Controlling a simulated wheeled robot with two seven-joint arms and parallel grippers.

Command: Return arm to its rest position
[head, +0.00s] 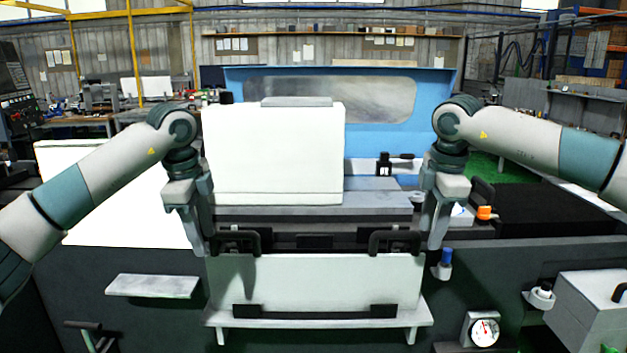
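My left gripper (203,240) hangs from the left arm, pointing down, beside the left end of the left black handle (236,241). My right gripper (436,235) points down beside the right end of the right black handle (395,242). I cannot tell whether either gripper touches its handle, and the gap between the fingers is not clear on either one. Both arms are bent, with forearms coming in from the picture's sides.
The grinder has a large white cover (275,155) between my arms and a blue housing (430,110) behind. A light front panel (315,281) sits below the handles. A blue-topped knob (446,258), a dial gauge (484,331) and a grey box (595,310) are at the right.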

